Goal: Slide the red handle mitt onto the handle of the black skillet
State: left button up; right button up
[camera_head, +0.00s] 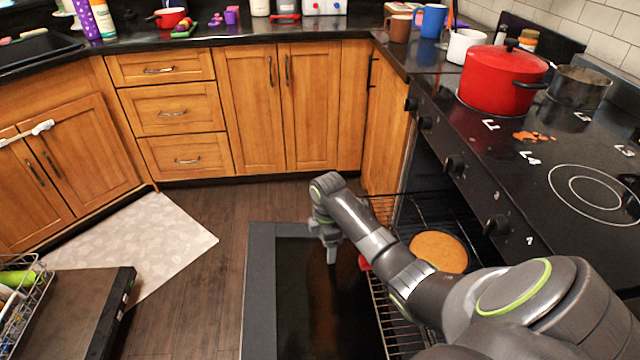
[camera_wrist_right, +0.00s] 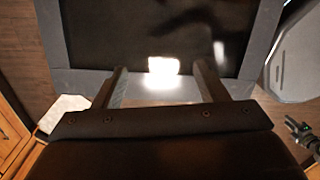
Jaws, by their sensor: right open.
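A round orange-brown food (camera_head: 438,252) lies on the oven rack, apparently filling a pan; the black skillet's wall and handle cannot be made out clearly. A small red piece (camera_head: 364,263) shows beside my right forearm at the rack's left edge. It may be the red handle mitt, but most of it is hidden, and I cannot tell whether it is around a handle. My right gripper (camera_head: 331,253) points down over the open oven door, left of the red piece. In the right wrist view the gripper (camera_wrist_right: 164,84) is open and empty.
The open oven door (camera_head: 262,300) lies flat below my right gripper. Wire racks (camera_head: 385,312) stick out of the oven. A red pot (camera_head: 502,80) and a metal pot (camera_head: 579,88) stand on the stove. An open dishwasher (camera_head: 75,310) is at lower left; floor is clear between.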

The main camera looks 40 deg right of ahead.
notch_tip(320, 180, up, 18)
jog(key=a+n+p, duration=0.2)
jog(key=n+p, duration=0.2)
jog(key=p, duration=0.8)
jog(key=shift+r+p, duration=0.2)
jog(key=shift+p, duration=0.1)
jog(key=shift+a, duration=0.1)
